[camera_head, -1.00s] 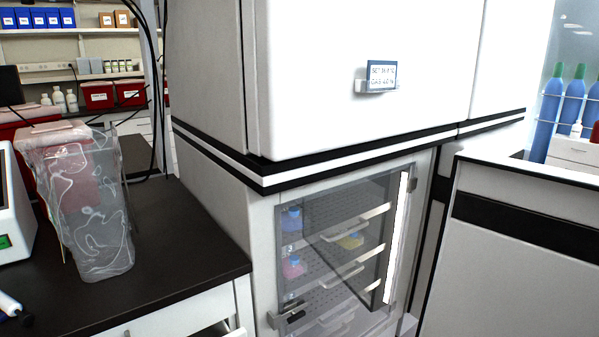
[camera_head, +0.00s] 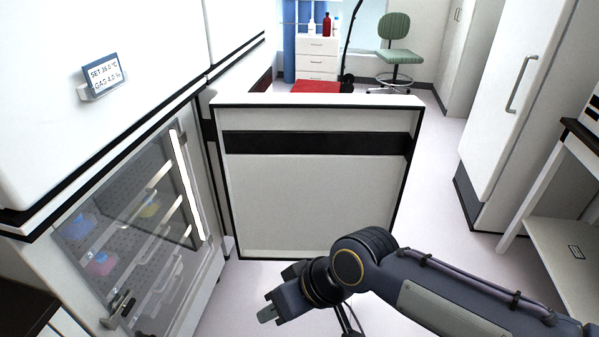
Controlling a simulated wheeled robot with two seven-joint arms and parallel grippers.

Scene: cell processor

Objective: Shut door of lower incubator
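The lower incubator's outer door (camera_head: 312,185) stands wide open in the middle of the view, a white panel with a dark edge and a black band. It juts out from the right side of the lower incubator. The incubator's inner glass door (camera_head: 140,228) looks shut, with a small latch (camera_head: 120,308) at its lower left. Shelves with blue, pink and yellow items show through the glass. My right gripper (camera_head: 268,308) is low in front of the open door, apart from it, and holds nothing visible; its finger opening is unclear. My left gripper is out of view.
The upper incubator (camera_head: 90,125) is closed and carries a small display (camera_head: 104,77). A white cabinet (camera_head: 515,110) and a table (camera_head: 565,235) stand on the right. A green chair (camera_head: 396,50) is at the back. The floor (camera_head: 450,265) right of the door is clear.

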